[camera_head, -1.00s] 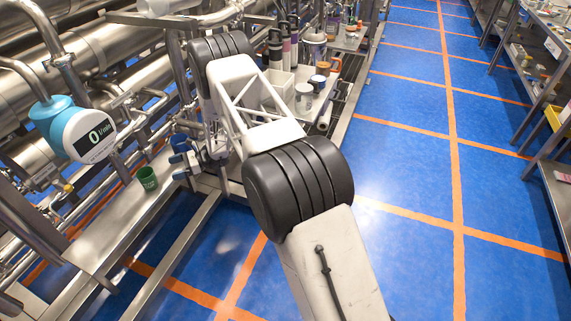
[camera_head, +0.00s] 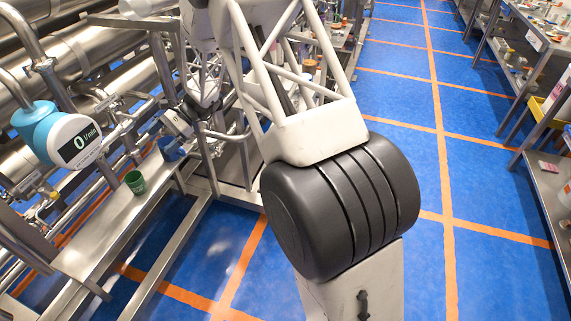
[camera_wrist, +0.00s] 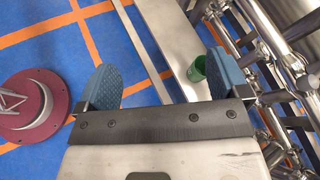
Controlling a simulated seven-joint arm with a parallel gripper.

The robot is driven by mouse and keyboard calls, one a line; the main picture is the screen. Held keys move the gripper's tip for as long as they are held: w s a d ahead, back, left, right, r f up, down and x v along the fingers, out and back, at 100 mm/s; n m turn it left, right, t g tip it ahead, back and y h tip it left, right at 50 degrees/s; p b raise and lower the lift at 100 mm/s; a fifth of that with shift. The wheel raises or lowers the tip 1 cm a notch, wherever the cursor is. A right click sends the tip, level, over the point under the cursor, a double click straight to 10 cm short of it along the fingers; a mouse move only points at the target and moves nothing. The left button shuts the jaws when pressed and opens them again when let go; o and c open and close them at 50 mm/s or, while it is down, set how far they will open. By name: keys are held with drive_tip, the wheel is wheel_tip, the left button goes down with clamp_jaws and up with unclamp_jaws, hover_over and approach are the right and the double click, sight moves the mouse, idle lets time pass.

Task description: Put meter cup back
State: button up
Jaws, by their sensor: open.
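A small green cup (camera_head: 135,182) stands upright on the narrow steel ledge at left in the head view. It also shows in the wrist view (camera_wrist: 198,70), beside the tip of the right finger. My gripper (camera_wrist: 163,74) is open, with its two blue ridged pads wide apart and nothing between them. The cup appears beyond the pads, closer to the right one. In the head view my gripper (camera_head: 171,147) is to the right of the cup and above the ledge, apart from it.
A blue and white flow meter (camera_head: 73,138) reading 0 l/min hangs above the ledge (camera_head: 105,222), to the left. Steel pipes run behind it. Shelves with small items (camera_head: 540,50) line the far right. The blue floor (camera_head: 400,110) between is clear.

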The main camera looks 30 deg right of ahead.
drive_tip(key=s+d+r+n+t+h, duration=0.1)
drive_tip(key=s+d+r+n+h, duration=0.3)
drive_tip(key=s+r, duration=0.6)
drive_tip(key=s+d+r+n+h, duration=0.2)
drive_tip(key=s+d+r, duration=0.3)
drive_tip(key=s+r, duration=0.5)
drive_tip(key=s+d+r+n+t+h, duration=0.1)
drive_tip(key=s+d, duration=0.3)
drive_tip(key=s, duration=0.5)
drive_tip(key=s+d+n+t+h, duration=0.2)
drive_tip(key=s+d+h, duration=0.1)
drive_tip(key=s, duration=0.7)
drive_tip(key=s+d+r+n+t+h, duration=0.1)
drive_tip(key=s+d+n+t+h, duration=0.1)
drive_tip(key=s, duration=0.7)
drive_tip(key=d+h, duration=0.1)
drive_tip(key=d, duration=0.1)
drive_tip(key=shift+s+d+r, duration=0.35)
